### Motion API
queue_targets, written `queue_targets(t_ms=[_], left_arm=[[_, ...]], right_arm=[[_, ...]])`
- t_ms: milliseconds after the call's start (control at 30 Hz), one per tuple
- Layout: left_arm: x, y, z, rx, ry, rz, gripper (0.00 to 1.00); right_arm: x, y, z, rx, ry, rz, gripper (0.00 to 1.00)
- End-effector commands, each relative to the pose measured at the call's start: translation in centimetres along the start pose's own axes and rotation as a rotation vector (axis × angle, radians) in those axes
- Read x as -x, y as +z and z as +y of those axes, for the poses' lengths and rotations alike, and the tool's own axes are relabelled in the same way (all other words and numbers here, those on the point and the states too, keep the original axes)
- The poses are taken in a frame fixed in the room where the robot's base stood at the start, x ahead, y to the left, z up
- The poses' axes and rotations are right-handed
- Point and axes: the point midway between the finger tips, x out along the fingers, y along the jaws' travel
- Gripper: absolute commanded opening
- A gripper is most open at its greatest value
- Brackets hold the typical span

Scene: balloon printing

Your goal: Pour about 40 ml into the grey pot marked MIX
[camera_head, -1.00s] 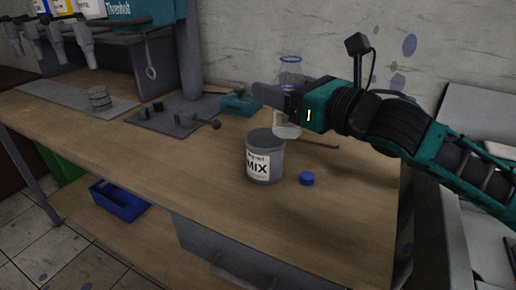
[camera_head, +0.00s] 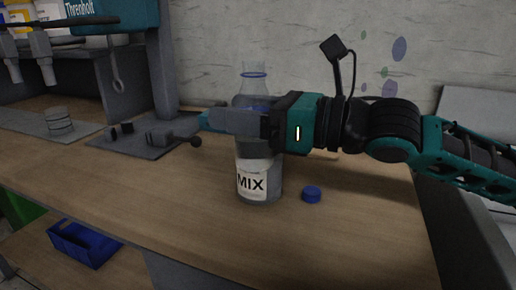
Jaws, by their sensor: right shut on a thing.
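The grey pot marked MIX (camera_head: 273,188) stands upright on the wooden bench, its white label facing me. A clear bottle with a blue ring at its neck (camera_head: 253,88) is upright, its mouth uncapped. My right gripper (camera_head: 243,123) comes in from the right and is shut around the bottle's middle, hiding part of it. The bottle's lower part lines up with the pot's top in this view; I cannot tell whether it is over the pot or behind it. The pot's opening is not clearly visible. My left gripper is not in view.
A blue cap (camera_head: 311,194) lies on the bench right of the pot. A dark plate with small fittings (camera_head: 150,143) and a grey stacked cylinder (camera_head: 59,121) are to the left. A blue bin (camera_head: 82,243) sits on the lower shelf. The front bench area is clear.

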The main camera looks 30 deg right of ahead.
Motion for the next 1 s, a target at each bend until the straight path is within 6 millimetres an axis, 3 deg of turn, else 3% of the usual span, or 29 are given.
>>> queue_targets(t_ms=[567, 833, 1000], left_arm=[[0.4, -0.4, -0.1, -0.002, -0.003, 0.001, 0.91], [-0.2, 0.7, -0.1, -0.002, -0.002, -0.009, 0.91], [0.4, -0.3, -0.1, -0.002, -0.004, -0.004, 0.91]], right_arm=[[-0.2, 0.4, -0.7, -0.179, -0.002, 0.044, 0.27], [-0.3, -1.6, -1.2, -0.35, -0.001, 0.09, 0.27], [-0.4, -1.4, -1.7, -0.457, -0.002, 0.12, 0.27]])
